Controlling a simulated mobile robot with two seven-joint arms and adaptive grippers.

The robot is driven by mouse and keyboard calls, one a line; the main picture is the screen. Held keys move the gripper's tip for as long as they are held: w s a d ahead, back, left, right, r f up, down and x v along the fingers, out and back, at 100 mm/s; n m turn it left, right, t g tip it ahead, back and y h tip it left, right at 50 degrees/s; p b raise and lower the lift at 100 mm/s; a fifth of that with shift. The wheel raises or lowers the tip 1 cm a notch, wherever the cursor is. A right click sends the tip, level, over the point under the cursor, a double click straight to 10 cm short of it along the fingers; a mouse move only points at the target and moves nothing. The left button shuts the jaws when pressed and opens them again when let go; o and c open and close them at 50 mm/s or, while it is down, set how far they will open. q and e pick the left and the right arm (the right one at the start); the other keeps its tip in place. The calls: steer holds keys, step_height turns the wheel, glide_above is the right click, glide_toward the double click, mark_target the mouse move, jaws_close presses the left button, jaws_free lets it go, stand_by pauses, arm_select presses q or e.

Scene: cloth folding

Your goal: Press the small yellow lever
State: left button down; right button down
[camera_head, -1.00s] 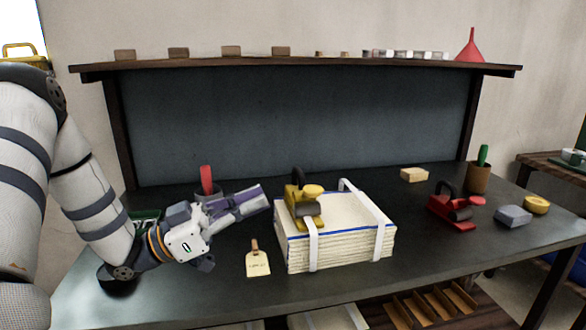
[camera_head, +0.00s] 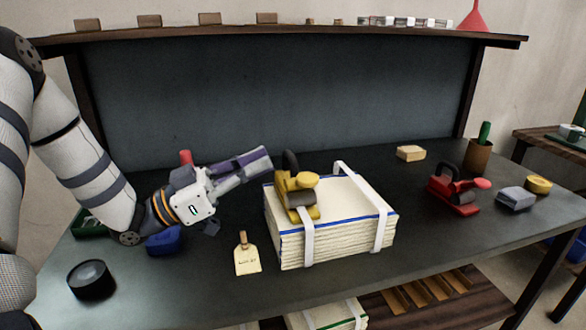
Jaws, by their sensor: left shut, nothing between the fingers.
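A yellow strapping tool (camera_head: 294,196) with a dark handle and a small round yellow lever (camera_head: 306,180) sits on the left part of a strapped stack of cream sheets (camera_head: 335,225). White straps run over the stack. My left gripper (camera_head: 268,158) is shut and empty. Its fingertips are just left of the yellow tool's dark handle, at about its height. I cannot tell whether they touch it. My right gripper is not in view.
A red tool (camera_head: 455,192) stands to the right, near a grey block (camera_head: 516,199) and a yellow round item (camera_head: 538,184). A dark cylinder (camera_head: 91,280) stands at the front left. A shelf (camera_head: 300,36) spans the back.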

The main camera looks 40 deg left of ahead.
mark_target(303, 183)
arm_select(q)
steer(key=w+d+f, duration=0.1)
steer(key=w+d, duration=0.3)
steer(key=w, duration=0.1)
steer(key=shift+f, duration=0.4)
steer(key=shift+w, duration=0.1)
